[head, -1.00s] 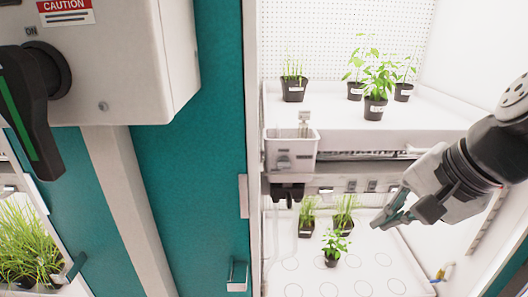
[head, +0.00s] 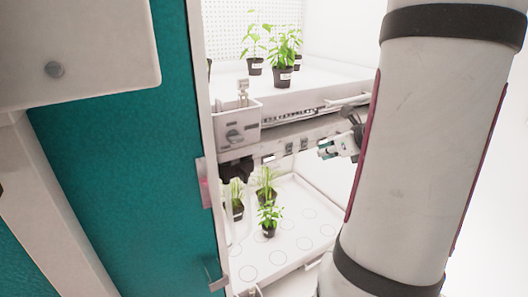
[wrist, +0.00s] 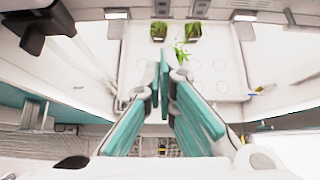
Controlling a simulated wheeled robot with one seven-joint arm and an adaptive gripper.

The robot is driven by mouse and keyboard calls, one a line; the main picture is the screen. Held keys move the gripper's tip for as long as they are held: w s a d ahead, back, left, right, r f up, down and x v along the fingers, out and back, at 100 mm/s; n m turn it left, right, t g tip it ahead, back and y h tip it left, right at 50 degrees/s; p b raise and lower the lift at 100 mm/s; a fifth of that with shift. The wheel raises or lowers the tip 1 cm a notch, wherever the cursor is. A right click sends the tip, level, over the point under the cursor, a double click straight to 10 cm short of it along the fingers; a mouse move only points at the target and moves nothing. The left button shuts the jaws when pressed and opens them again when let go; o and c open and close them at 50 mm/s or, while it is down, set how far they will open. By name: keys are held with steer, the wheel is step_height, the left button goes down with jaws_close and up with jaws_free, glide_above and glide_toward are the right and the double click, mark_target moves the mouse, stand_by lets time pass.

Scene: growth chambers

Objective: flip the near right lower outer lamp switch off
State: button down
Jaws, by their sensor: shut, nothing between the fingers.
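Small lamp switches sit on the rail under the upper shelf of the open chamber: one (head: 289,148) and, to its right, another (head: 304,144). Two similar small boxes show at the top edge of the wrist view (wrist: 200,8). Which way their levers point is too small to tell. My gripper (head: 325,151) is shut and empty, just right of the right-hand switch in the head view, apart from it as far as I can see. In the wrist view its closed fingertips (wrist: 165,62) point toward the lower shelf and rail.
The lower tray (head: 300,255) holds several potted seedlings. A white bin (head: 236,128) hangs at the upper shelf's left front. The teal door frame (head: 120,150) stands left. Potted plants (head: 284,75) stand on the upper shelf. My arm hides the chamber's right side.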

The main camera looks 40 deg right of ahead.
stand_by(0.3)
glide_toward(288, 152)
steer(key=shift+s+f+b+x, duration=0.15)
steer(key=shift+b+x, duration=0.05)
steer(key=shift+x, duration=1.15)
steer(key=shift+s+f+b+x, duration=0.1)
steer(key=shift+f+b+x, duration=0.1)
steer(key=shift+x, duration=1.1)
steer(key=shift+w+r, duration=0.1)
steer(key=shift+w, duration=0.05)
steer(key=shift+w+d+r, duration=0.1)
steer(key=shift+w+r, duration=0.05)
steer(key=shift+w, duration=0.15)
steer(key=shift+s, duration=0.1)
